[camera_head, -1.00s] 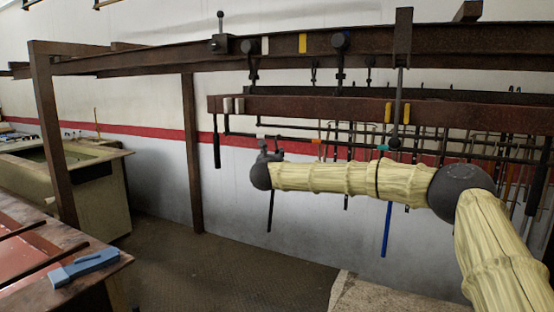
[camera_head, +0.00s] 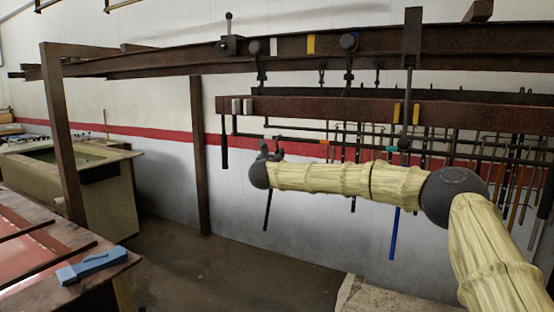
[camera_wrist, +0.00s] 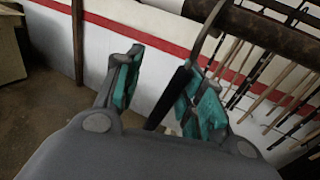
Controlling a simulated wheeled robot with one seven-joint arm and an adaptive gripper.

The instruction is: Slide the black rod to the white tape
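The white tape (camera_head: 273,46) is a small patch on the upper rusty beam, just left of a yellow patch (camera_head: 311,43). Another white pair of marks (camera_head: 241,106) is on the lower beam's left end. My gripper (camera_head: 268,152) is below that lower beam. A black rod (camera_head: 267,210) hangs down, slightly tilted, beneath the gripper. In the wrist view, a black rod (camera_wrist: 170,97) under a curved grey hook passes between my teal-padded fingers. The fingers are apart, and the rod is nearer the right one. Whether it touches that finger is unclear.
Many rods and tools hang on the rack to the right, including a blue one (camera_head: 394,232). A thick black handle (camera_head: 224,152) hangs at the lower beam's left end. An upright post (camera_head: 201,155) stands further left. A blue tool (camera_head: 92,266) lies on the left table.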

